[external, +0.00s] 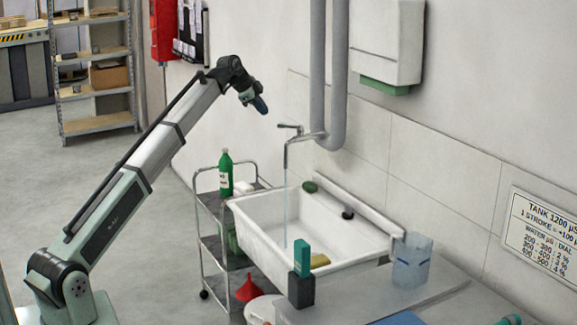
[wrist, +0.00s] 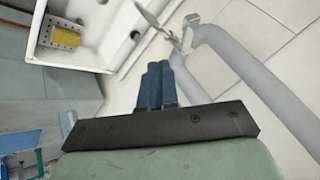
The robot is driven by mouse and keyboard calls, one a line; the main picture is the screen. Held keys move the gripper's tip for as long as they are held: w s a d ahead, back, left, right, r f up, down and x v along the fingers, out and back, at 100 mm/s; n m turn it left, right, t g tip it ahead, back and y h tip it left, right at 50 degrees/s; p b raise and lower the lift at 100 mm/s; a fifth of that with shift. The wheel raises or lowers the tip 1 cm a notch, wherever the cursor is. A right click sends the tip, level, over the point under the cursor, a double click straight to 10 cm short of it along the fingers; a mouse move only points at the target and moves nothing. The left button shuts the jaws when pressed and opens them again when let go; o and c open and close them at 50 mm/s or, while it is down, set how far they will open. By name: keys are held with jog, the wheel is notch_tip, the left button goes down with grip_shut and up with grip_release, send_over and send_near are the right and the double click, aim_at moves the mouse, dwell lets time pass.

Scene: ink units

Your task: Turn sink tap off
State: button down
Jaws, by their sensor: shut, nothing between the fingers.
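The sink tap (external: 304,139) is a grey metal wall tap with a lever handle (external: 290,127) on top, above the white sink (external: 258,235). A thin stream of water (external: 285,206) runs from its spout into the basin. My gripper (external: 262,107) is shut and empty, held in the air to the left of the tap handle and a little higher, apart from it. In the wrist view the blue fingers of my gripper (wrist: 158,68) are together. The sink (wrist: 88,55) is at upper left.
Two grey vertical pipes (external: 328,80) run down the wall right behind the tap. A trolley (external: 212,235) with a green bottle (external: 226,174) stands left of the sink. A jug (external: 411,262) stands on the counter at right. The air between gripper and tap looks clear.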

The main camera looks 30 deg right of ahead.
aim_at(290, 126)
jog(key=w+d+f, duration=0.3)
jog(key=d+f, duration=0.5)
jog(key=shift+w+d, duration=0.25)
jog(key=shift+d, duration=0.15)
jog(key=shift+w, duration=0.1)
dwell(0.4)
jog(key=shift+w+m+g, duration=0.1)
jog(key=shift+m+g, duration=0.3)
jog(key=shift+m, duration=0.2)
